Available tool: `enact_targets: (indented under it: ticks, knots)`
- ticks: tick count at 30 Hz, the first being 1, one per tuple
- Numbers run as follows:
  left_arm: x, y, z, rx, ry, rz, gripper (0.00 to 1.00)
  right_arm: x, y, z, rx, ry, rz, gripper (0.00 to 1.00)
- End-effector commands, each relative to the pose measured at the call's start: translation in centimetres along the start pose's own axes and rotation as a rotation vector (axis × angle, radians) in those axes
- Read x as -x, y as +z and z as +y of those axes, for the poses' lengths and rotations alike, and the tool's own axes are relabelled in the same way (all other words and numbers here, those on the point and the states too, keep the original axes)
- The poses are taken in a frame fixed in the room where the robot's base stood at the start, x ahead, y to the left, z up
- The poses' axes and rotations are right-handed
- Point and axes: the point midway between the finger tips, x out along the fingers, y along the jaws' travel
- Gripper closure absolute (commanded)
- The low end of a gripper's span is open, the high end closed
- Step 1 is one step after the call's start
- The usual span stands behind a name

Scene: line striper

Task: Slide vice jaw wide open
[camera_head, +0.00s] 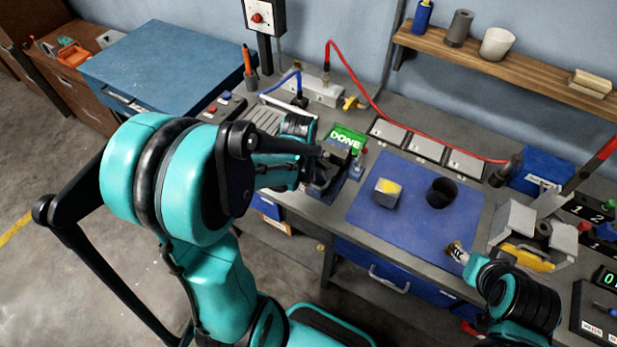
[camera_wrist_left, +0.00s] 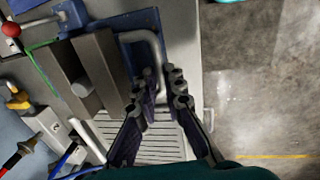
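The vice (camera_head: 322,185) stands on the bench beside the green DONE sign, partly hidden by my left arm in the head view. In the left wrist view its grey jaw blocks (camera_wrist_left: 98,75) lie on a blue base (camera_wrist_left: 128,22), with a narrow dark gap between them. A U-shaped metal handle (camera_wrist_left: 137,36) sticks out from the near jaw. My left gripper (camera_wrist_left: 160,72) has its fingertips on either side of the handle's bar, seemingly closed on it. My right gripper (camera_head: 458,252) is over the front edge of the blue mat, small and apart from the vice.
The DONE sign (camera_head: 347,140) and a red-knobbed lever (camera_wrist_left: 12,30) are close to the vice. A blue mat (camera_head: 365,215) carries a yellow-topped block (camera_head: 388,192) and a black cup (camera_head: 441,192). A slatted grey plate (camera_wrist_left: 165,140) lies beside the handle. Open floor (camera_wrist_left: 260,80) lies beyond the bench edge.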

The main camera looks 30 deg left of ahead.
Motion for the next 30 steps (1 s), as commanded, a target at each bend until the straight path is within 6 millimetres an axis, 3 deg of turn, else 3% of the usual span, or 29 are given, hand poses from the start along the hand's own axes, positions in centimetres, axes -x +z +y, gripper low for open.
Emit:
enact_targets:
  ticks: [4, 12, 23, 24, 26, 30]
  knots:
    - [0.2, 0.0, -1.0, 0.001, 0.0, 0.0, 1.0, 0.0, 0.0, 0.0, 0.0, 0.0, 0.0, 0.6]
    - [1.1, -0.1, -6.0, 0.002, -0.001, 0.0, 1.0, 0.3, -0.2, 0.0, 0.0, 0.0, 0.0, 0.6]
    - [1.1, -0.1, -6.9, 0.0, -0.006, -0.001, 1.0, 0.3, -0.2, 0.0, 0.0, 0.0, 0.0, 0.6]
    - [1.1, -0.1, -6.9, 0.0, -0.006, -0.001, 0.84, 0.3, -0.2, 0.0, 0.0, 0.0, 0.0, 0.6]
    - [1.1, -0.1, -6.9, 0.0, -0.005, 0.0, 0.69, 0.2, -0.2, 0.0, 0.0, 0.0, 0.0, 0.6]
    - [1.1, -0.1, -6.8, 0.0, -0.003, 0.0, 0.69, 0.3, -0.2, 0.0, 0.0, 0.0, 0.0, 0.6]
